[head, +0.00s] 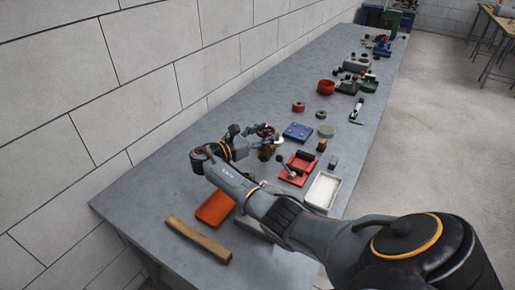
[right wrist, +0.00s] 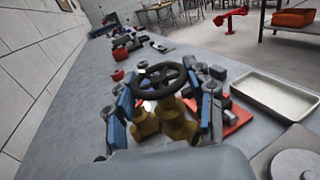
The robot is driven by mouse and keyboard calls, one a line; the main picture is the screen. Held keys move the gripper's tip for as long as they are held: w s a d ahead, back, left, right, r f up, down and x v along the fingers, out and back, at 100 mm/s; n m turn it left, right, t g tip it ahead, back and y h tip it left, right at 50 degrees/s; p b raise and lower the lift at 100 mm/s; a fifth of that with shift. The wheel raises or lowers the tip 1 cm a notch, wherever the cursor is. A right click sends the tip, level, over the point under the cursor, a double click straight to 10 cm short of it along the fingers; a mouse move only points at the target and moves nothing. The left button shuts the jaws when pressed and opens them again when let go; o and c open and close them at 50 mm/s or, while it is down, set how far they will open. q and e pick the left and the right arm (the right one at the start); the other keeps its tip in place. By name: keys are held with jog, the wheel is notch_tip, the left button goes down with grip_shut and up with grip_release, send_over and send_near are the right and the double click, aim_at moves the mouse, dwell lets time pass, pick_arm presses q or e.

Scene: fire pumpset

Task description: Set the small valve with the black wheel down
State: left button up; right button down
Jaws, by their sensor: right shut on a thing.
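The small valve has a brass body (right wrist: 172,122) and a black wheel (right wrist: 160,68) on top. In the right wrist view it stands roughly upright between the blue-padded fingers of my right gripper (right wrist: 164,116), which is shut on it. The gripper partly hides the valve there. My left gripper is not in view.
The long grey bench (head: 160,180) runs along a block wall. A red tray (head: 297,169) with dark parts, a white tray (head: 322,190) and a blue block (head: 298,131) lie to the right of the valve. An orange-red box (head: 215,208) and a wooden bar (head: 198,239) lie nearer.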

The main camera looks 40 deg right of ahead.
jog(key=w+f+b, duration=0.1)
jog(key=f, duration=0.1)
jog(key=w+f+b, duration=0.1)
jog(key=f, duration=0.1)
jog(key=w+f+b, duration=0.1)
jog(key=f+b, duration=0.1)
jog(key=shift+w+a+f, duration=0.1)
jog(key=shift+a+f, duration=0.05)
jog(key=shift+f, duration=0.15)
jog(key=shift+f, duration=0.15)
jog(key=shift+c, duration=2.4)
grip_release()
